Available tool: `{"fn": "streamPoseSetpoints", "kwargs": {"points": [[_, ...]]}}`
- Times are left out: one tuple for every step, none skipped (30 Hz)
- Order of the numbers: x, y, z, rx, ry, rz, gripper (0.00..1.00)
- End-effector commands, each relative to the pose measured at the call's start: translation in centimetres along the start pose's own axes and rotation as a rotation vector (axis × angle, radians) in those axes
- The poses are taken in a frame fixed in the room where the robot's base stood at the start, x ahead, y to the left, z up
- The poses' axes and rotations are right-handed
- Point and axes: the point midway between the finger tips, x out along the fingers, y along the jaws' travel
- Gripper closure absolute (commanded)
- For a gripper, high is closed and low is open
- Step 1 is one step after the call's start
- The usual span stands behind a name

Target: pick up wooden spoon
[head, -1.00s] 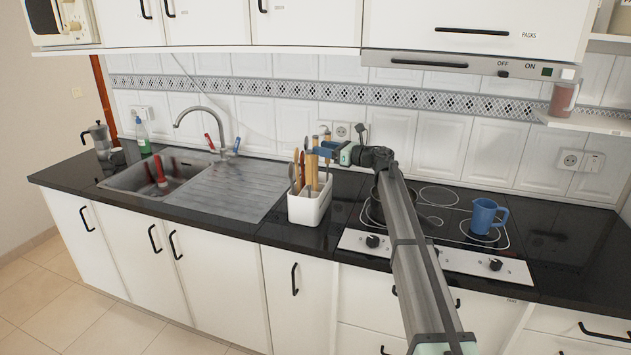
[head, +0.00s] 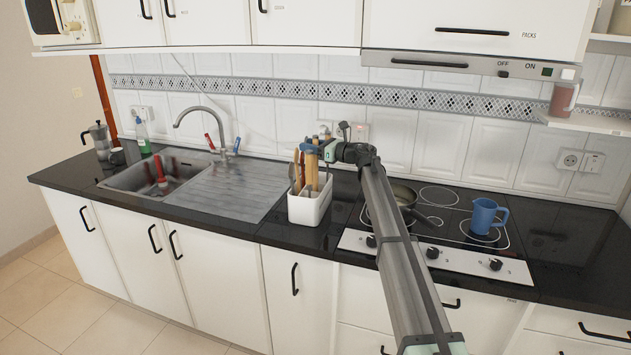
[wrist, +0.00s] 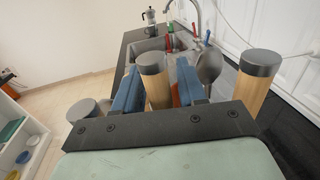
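A white utensil holder (head: 308,209) stands on the black counter between the sink and the hob, with several upright wooden handles (head: 312,170) in it. I cannot tell which one is the wooden spoon. My gripper (head: 318,148) is at the handle tops, reaching in from the right. In the wrist view, a wooden handle with a grey cap (wrist: 152,75) stands between the two blue fingers of my gripper (wrist: 160,93). The fingers are apart, with a gap to the right finger. Another capped wooden handle (wrist: 254,83) stands right of the fingers.
A metal spoon head (wrist: 209,66) rises just right of the fingers. The sink (head: 160,177) is left of the holder. A pan (head: 404,195) and a blue mug (head: 485,216) are on the hob to the right. The tiled wall is close behind.

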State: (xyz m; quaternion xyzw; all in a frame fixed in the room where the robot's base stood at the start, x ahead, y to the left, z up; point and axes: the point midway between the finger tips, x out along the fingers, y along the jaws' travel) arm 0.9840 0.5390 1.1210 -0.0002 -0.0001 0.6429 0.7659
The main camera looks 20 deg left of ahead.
Motion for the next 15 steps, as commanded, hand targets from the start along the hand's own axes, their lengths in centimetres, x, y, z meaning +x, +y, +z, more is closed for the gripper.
{"fn": "streamPoseSetpoints", "kwargs": {"points": [[-0.01,0.00,0.00,0.000,0.000,0.000,0.65],[-0.01,0.00,0.00,0.000,0.000,0.000,0.67],[-0.01,0.01,0.00,0.000,0.000,0.000,0.71],[-0.02,0.00,0.00,0.000,0.000,0.000,0.74],[-0.02,0.01,0.00,0.000,0.000,0.000,0.77],[-0.02,0.01,0.00,0.000,0.000,0.000,0.81],[-0.02,0.01,0.00,0.000,0.000,0.000,0.84],[-0.02,0.01,0.00,0.000,0.000,0.000,0.87],[-0.02,0.01,0.00,0.000,0.000,0.000,0.90],[-0.02,0.01,0.00,0.000,0.000,0.000,0.93],[-0.02,0.00,0.00,0.000,0.000,0.000,0.96],[-0.02,0.00,0.00,0.000,0.000,0.000,1.00],[-0.02,0.00,0.00,0.000,0.000,0.000,1.00],[-0.02,0.00,0.00,0.000,0.000,0.000,1.00],[-0.02,0.00,0.00,0.000,0.000,0.000,1.00]]}}
